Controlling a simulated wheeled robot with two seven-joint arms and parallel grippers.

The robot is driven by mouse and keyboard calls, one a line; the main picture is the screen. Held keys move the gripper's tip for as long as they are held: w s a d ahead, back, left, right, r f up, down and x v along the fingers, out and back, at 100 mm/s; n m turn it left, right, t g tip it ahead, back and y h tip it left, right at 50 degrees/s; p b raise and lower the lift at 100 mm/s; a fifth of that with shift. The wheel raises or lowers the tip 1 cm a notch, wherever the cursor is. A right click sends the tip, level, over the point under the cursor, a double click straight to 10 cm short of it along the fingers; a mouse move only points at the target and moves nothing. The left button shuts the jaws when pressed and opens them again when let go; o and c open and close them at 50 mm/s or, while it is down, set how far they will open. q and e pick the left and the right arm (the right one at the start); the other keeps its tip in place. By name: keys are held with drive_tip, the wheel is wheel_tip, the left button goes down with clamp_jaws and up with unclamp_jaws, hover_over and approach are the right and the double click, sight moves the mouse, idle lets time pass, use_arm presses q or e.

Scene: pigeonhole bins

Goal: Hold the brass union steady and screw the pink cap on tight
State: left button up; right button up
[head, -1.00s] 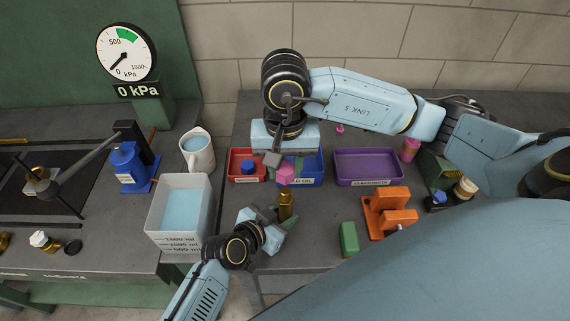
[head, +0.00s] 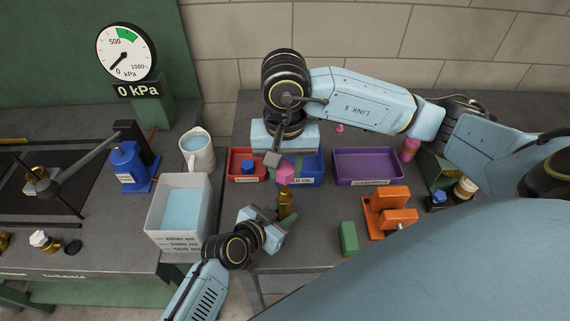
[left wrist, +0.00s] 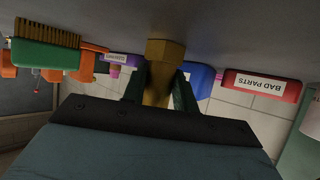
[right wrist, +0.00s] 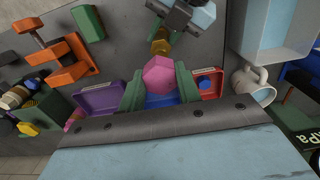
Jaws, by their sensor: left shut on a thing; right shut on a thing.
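My right gripper (right wrist: 159,88) is shut on the pink cap (head: 285,175), a six-sided piece, which also shows between green fingers in the right wrist view (right wrist: 159,73). The brass union (head: 285,204) stands upright just below the cap in the head view. My left gripper (left wrist: 158,92) is shut on the union, whose brass body fills the space between its fingers in the left wrist view (left wrist: 162,60). The cap sits over or very close to the union's upper end; I cannot tell whether the threads touch.
Behind the grippers are a red bin (head: 233,174) with a blue piece, a blue bin (head: 318,178) and a purple tray (head: 369,183). An orange fixture (head: 374,222) and a green brush (head: 348,238) lie right. A water-filled container (head: 160,240) stands close left.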

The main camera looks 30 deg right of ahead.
sight(285, 190)
drive_tip(key=shift+f, duration=0.15)
idle(0.3)
drive_tip(key=shift+f, duration=1.4)
drive_tip(key=shift+f, duration=1.9)
